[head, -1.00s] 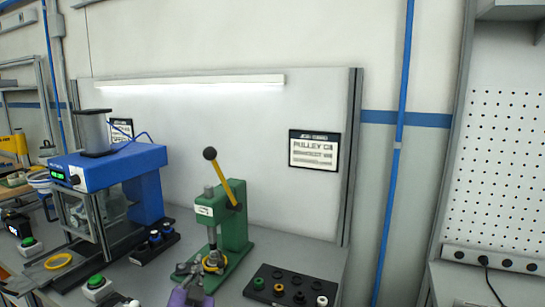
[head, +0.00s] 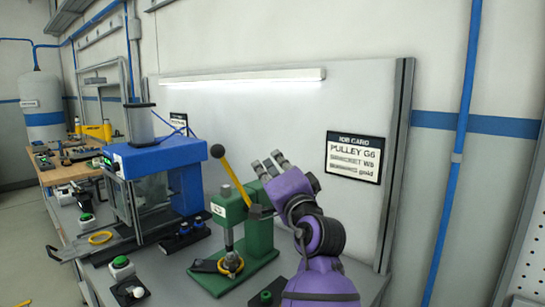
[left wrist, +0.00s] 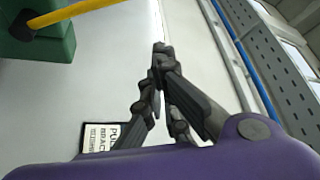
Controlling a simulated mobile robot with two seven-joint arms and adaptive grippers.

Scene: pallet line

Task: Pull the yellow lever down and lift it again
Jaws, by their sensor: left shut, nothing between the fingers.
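The yellow lever (head: 235,180) with a black ball knob (head: 217,151) is on the green press (head: 262,225). It stands raised, its knob end up and to the left. My left gripper (head: 270,163), on the purple arm, is up beside the lever, to the right of it in the head view. It is shut and empty, and a gap shows between its fingers and the lever. In the left wrist view the shut fingers (left wrist: 160,52) are apart from the lever (left wrist: 80,12), which crosses the upper left corner. My right gripper is not in view.
A yellow ring (head: 231,263) sits at the press base. The blue machine (head: 160,157) stands left of the press. A green button box (head: 121,267) is in front. A back panel (head: 300,110) with a job card (head: 354,157) stands behind my gripper.

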